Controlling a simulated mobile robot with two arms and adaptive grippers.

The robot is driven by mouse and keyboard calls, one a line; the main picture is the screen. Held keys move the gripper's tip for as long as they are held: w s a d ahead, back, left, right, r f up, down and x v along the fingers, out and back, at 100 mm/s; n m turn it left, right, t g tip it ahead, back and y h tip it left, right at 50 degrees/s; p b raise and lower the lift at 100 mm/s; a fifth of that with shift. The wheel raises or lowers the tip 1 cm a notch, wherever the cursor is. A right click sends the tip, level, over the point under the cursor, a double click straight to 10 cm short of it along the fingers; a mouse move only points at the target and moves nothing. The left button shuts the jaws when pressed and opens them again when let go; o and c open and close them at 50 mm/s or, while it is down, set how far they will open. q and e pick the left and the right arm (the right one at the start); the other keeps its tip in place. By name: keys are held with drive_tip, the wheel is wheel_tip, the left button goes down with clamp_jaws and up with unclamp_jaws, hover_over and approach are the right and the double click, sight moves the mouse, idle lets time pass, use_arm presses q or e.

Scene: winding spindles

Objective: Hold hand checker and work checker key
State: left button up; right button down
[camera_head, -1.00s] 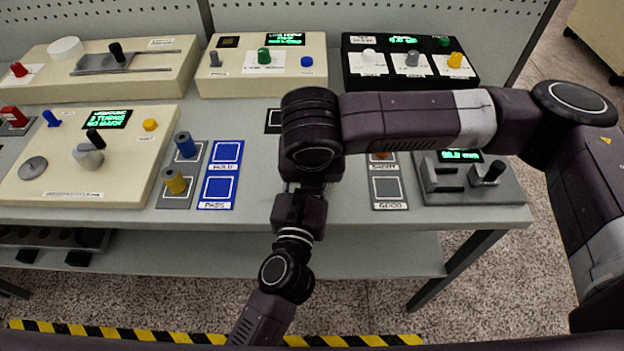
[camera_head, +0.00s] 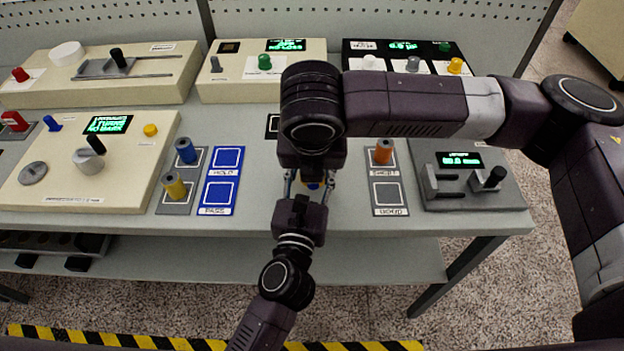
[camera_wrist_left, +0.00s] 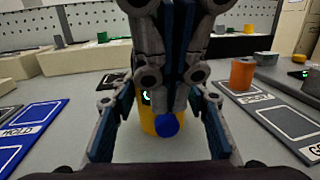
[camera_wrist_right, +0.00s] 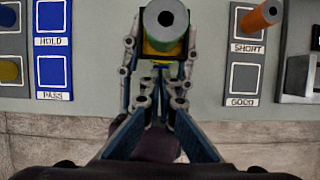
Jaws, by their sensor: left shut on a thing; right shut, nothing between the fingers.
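The hand checker (camera_wrist_left: 150,122) is a yellow body with a blue round button (camera_wrist_left: 167,125) facing the left wrist camera; a small green glow shows on it. My left gripper (camera_head: 310,184) is shut on it, one finger at each side, above the table's front. My right gripper (camera_wrist_left: 168,104) points down from above with its fingers shut and empty, its tips at or just above the blue button; contact cannot be told. In the right wrist view, a green cylinder with a grey holed top (camera_wrist_right: 165,20) stands at the yellow body. The head view mostly hides the checker.
Blue HOLD (camera_head: 227,160) and PASS (camera_head: 217,196) pads lie left, beside blue (camera_head: 185,151) and yellow (camera_head: 174,186) spindles. An orange spindle (camera_head: 384,152) stands right, above the GOOD pad (camera_head: 387,195). A grey gauge (camera_head: 470,190) is farther right. Consoles line the back.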

use_arm(q)
drive_tip(key=shift+f, duration=0.15)
use_arm(e)
drive_tip(key=v, duration=0.6)
drive_tip(key=shift+s, duration=0.45)
use_arm(q)
drive_tip(key=shift+a, duration=0.1)
drive_tip(key=o, duration=1.4)
use_arm(e)
drive_tip(key=shift+a, duration=0.1)
use_arm(q)
drive_tip(key=shift+o, duration=0.2)
